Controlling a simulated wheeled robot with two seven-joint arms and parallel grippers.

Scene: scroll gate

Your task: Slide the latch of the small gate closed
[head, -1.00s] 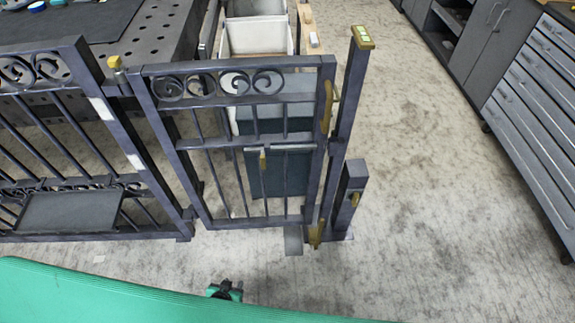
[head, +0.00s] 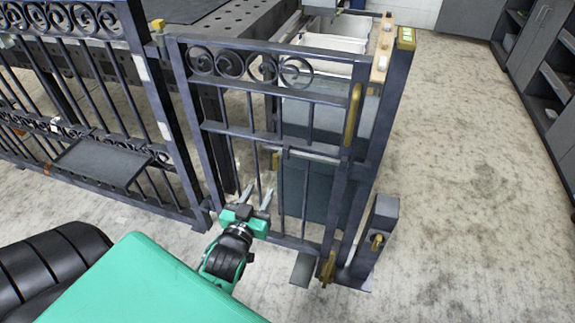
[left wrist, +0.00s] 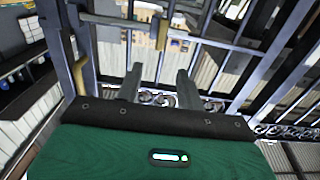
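The small gate (head: 262,134) is a dark metal frame with scrollwork along its top, standing in front of me. A thin horizontal latch bar (head: 312,155) with a brass knob (head: 277,161) crosses its middle. The bar (left wrist: 112,21) and brass knob (left wrist: 162,34) also show in the left wrist view, beyond the fingertips. My left gripper (head: 256,194) is open and empty, low in front of the gate bars, below the knob. Its two fingers (left wrist: 158,84) are apart in the left wrist view. I cannot tell whether the bar's end enters the post. My right gripper is not in view.
A tall post (head: 384,120) with a brass cap stands right of the gate, beside a short post (head: 378,240) with a brass fitting. Fixed fence panels (head: 100,120) stand at left. A perforated table and white bins are behind. The floor at right is clear.

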